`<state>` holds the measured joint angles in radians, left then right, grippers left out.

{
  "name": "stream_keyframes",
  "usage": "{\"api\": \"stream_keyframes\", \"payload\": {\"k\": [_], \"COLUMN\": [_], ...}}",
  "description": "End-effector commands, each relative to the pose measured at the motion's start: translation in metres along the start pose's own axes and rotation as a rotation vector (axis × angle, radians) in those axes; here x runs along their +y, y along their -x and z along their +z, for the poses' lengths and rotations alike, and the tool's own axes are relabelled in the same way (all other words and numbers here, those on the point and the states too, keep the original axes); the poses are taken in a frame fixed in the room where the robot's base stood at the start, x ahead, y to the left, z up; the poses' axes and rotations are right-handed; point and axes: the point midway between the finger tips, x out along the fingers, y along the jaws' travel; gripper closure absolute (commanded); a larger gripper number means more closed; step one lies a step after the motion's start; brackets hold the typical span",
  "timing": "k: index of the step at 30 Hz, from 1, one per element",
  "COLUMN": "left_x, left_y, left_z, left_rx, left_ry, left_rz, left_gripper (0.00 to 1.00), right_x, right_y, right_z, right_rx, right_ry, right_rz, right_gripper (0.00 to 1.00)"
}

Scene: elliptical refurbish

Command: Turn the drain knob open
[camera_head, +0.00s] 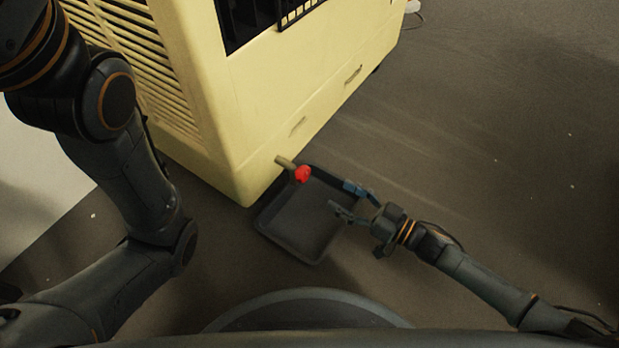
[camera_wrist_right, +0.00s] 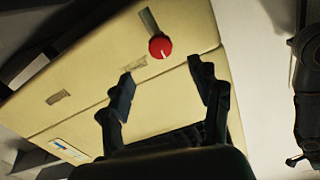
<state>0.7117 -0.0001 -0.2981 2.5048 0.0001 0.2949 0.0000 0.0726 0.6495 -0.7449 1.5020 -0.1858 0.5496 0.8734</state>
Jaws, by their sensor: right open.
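The drain knob (camera_head: 302,174) is red and sits on the end of a short pipe (camera_head: 285,162) that sticks out from the lower part of a yellow cabinet (camera_head: 290,95). The knob also shows in the right wrist view (camera_wrist_right: 160,47), with a pale mark on its face. My right gripper (camera_head: 347,197) is open and empty, to the right of the knob and apart from it. In the right wrist view its two fingers (camera_wrist_right: 160,80) are spread, with the knob beyond and between them. My left arm comes in at the left; its gripper is not visible.
A dark shallow tray (camera_head: 285,235) lies on the floor below the knob, beside the cabinet. The cabinet has side vents and a dark opening at its top. The grey floor (camera_head: 500,130) to the right is clear.

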Motion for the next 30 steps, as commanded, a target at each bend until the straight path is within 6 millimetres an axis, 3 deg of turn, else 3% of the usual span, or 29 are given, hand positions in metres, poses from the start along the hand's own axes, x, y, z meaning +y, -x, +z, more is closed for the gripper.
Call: {"api": "stream_keyframes", "payload": {"k": [6, 13, 18, 27, 30], "left_x": [0.006, 0.01, 0.011, 0.011, 0.011], "left_y": [0.031, 0.048, 0.053, 0.053, 0.053], "left_z": [-0.01, -0.015, -0.015, -0.013, -0.013], "left_rx": [-0.003, -0.005, -0.01, -0.014, -0.013], "left_ry": [0.002, 0.003, 0.003, 0.003, 0.003], "left_rz": [-0.004, -0.003, -0.002, -0.001, -0.001], "left_gripper": [0.72, 0.72, 0.72, 0.72, 0.72], "right_x": [0.001, 0.001, 0.001, 0.0, 0.0], "right_y": [-0.05, -0.087, -0.099, -0.101, -0.101], "right_z": [0.003, 0.002, 0.0, -0.001, -0.001], "right_rx": [0.008, 0.005, 0.004, 0.003, 0.003], "right_ry": [0.005, 0.003, 0.002, 0.001, 0.001], "right_rz": [-0.002, -0.001, 0.001, 0.001, 0.001], "right_gripper": [0.37, 0.37, 0.37, 0.37, 0.55]}}
